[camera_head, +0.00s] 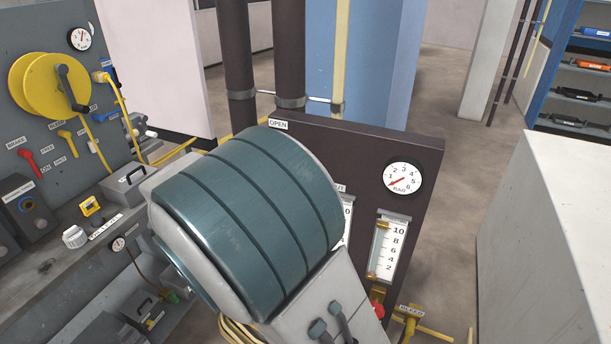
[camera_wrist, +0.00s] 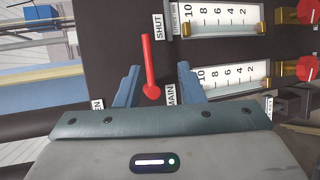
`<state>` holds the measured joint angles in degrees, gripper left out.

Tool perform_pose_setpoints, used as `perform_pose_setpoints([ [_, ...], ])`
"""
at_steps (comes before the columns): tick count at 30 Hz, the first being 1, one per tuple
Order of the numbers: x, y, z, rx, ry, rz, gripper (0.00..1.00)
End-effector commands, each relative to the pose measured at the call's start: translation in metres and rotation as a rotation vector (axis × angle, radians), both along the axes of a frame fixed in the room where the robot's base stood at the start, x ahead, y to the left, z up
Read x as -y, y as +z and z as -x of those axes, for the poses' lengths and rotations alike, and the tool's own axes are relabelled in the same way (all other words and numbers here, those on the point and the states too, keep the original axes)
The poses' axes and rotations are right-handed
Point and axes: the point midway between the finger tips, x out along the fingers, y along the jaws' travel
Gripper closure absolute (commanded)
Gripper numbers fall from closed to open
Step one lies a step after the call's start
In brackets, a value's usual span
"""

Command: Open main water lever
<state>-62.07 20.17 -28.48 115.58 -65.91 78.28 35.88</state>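The main water lever (camera_wrist: 149,62) is a slim red handle on the dark panel, seen in the wrist view. Its free end points up in that picture towards the SHUT label (camera_wrist: 158,27), and its pivot is near the MAIN label (camera_wrist: 171,95). An OPEN label, partly covered, is at the left (camera_wrist: 97,104). My gripper (camera_wrist: 160,70) is open, with one blue finger on each side of the lever; gaps show on both sides. Depth between fingertips and panel is hard to tell. In the head view, my arm hides the lever; the OPEN label (camera_head: 279,124) shows at the panel's top left.
The dark panel (camera_head: 350,146) also carries a pressure gauge (camera_head: 403,179) and flow tubes (camera_head: 388,250) with red knobs (camera_wrist: 306,68). Dark pipes (camera_head: 290,50) rise behind it. A grey workbench (camera_head: 60,270) is at left; a pale block (camera_head: 550,230) is at right.

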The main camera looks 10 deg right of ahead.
Motion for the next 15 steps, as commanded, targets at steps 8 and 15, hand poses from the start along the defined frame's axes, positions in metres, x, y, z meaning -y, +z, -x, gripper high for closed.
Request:
perform_pose_setpoints([
  [8, -0.018, 0.01, -0.014, 0.07, 0.059, 0.081, 0.65],
  [15, 0.021, 0.003, -0.036, 0.067, 0.054, 0.081, 0.65],
])
